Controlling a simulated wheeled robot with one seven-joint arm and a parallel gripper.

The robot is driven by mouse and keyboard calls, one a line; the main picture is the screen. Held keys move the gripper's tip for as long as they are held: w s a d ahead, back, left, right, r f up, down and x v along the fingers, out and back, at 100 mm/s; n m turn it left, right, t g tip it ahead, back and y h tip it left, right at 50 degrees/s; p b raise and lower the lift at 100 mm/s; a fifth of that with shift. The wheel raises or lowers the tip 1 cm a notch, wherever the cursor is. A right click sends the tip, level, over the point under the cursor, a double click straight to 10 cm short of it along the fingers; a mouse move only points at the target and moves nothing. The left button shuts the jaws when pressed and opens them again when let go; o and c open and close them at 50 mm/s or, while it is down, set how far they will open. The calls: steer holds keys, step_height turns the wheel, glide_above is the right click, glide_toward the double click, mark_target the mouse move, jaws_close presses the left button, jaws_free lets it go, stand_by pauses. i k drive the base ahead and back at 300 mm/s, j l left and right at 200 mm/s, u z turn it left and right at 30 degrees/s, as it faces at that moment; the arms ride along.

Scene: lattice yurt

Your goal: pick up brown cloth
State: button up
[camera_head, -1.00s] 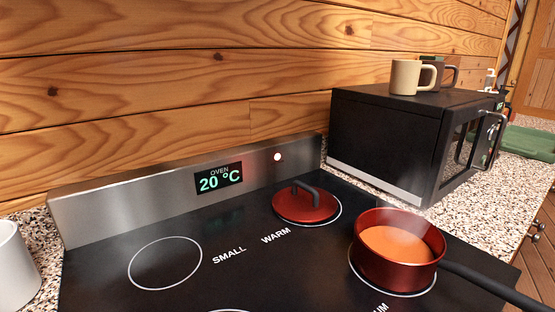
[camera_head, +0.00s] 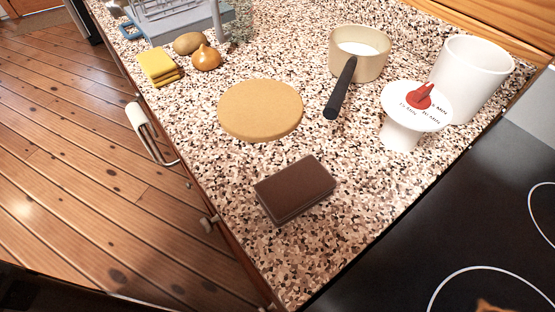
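The brown cloth (camera_head: 295,188) is a folded, dark brown rectangular stack. It lies flat on the speckled countertop (camera_head: 240,170), near the counter's front edge and left of the black stove top. Nothing covers it. My gripper does not show in this view, so its state and its distance from the cloth cannot be seen.
A round tan board (camera_head: 260,110) lies behind the cloth. A beige pan (camera_head: 358,50) has its dark handle pointing towards the cloth. A white timer (camera_head: 415,105), a white pot (camera_head: 470,75), a yellow cloth (camera_head: 158,67) and an onion (camera_head: 206,58) stand farther back. The stove top (camera_head: 470,220) is right.

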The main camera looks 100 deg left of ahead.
mark_target(287, 193)
steer(key=u, duration=1.6)
steer(key=j, duration=0.1)
